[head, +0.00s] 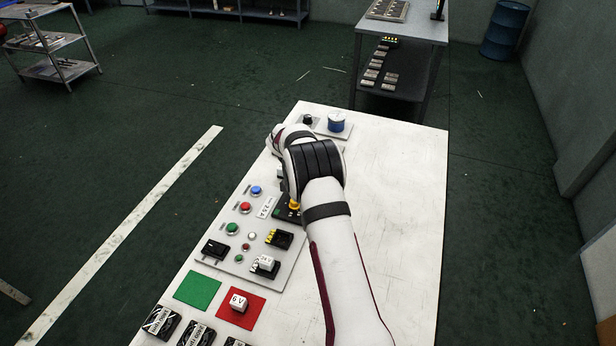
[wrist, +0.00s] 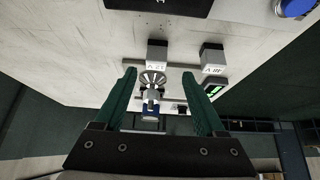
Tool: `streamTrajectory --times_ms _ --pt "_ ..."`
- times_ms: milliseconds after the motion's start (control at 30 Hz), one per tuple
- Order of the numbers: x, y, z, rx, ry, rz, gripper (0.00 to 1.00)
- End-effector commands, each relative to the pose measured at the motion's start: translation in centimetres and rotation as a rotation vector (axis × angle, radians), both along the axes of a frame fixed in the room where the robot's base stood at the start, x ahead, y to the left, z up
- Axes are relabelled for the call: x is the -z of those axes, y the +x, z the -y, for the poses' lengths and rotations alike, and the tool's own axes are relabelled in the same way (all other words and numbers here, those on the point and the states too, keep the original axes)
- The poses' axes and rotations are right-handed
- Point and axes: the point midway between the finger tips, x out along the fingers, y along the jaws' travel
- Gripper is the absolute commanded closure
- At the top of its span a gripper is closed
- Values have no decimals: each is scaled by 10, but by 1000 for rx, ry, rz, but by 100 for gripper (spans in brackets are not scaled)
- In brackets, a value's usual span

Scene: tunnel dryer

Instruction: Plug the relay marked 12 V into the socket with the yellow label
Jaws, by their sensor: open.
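My gripper (wrist: 160,72) is open, with its two green fingers spread apart in the wrist view. A small grey block (wrist: 157,52) with an upside-down mark that looks like 12 V stands just beyond the fingertips, not gripped. A second grey block (wrist: 211,58) stands to its right; its mark is hard to read. In the head view a black socket with a yellow label (head: 279,238) sits on the panel, left of my arm, and looks empty. My wrist hides the fingers and the 12 V relay there.
A white relay (head: 265,262) sits in a lower socket. A 6 V block (head: 239,302) stands on a red square beside a green square (head: 197,291). The table's right side is clear.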

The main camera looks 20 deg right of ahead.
Motion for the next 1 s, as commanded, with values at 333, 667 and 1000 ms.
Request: streamTrajectory --times_ms 333,667,1000 --pt "46 13 21 0 2 0 28" --pt "46 13 20 -1 2 -1 56" --pt "46 13 20 -1 2 -1 100"
